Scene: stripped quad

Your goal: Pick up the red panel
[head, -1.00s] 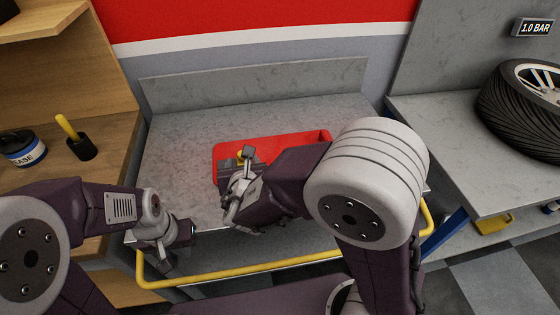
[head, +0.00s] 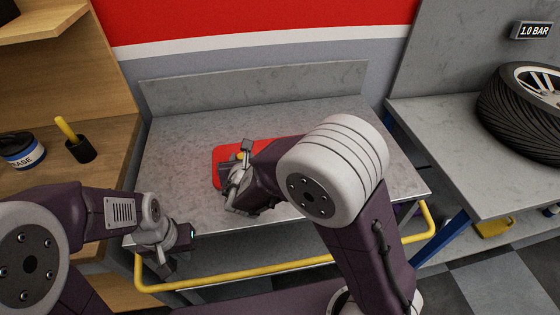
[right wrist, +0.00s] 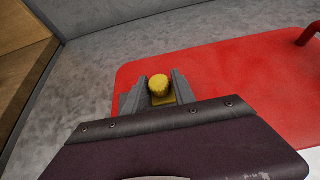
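The red panel (head: 222,155) lies flat on the grey metal bench, largely hidden by my right arm in the head view. The right wrist view shows more of the red panel (right wrist: 225,72), with a yellow knob (right wrist: 158,86) near its left end and a red raised part at the upper right. My right gripper (head: 240,158) is low over the panel. In the right wrist view its fingers (right wrist: 158,92) stand open, one on each side of the knob, with little space. My left gripper (head: 172,262) hangs by the bench's front left; its fingers are too unclear to judge.
The grey bench (head: 190,125) is otherwise clear, with a yellow rail (head: 290,264) along its front. A wooden shelf unit at left holds a grease tin (head: 20,150) and a black cup (head: 82,149). A tyre (head: 525,105) lies on the right bench.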

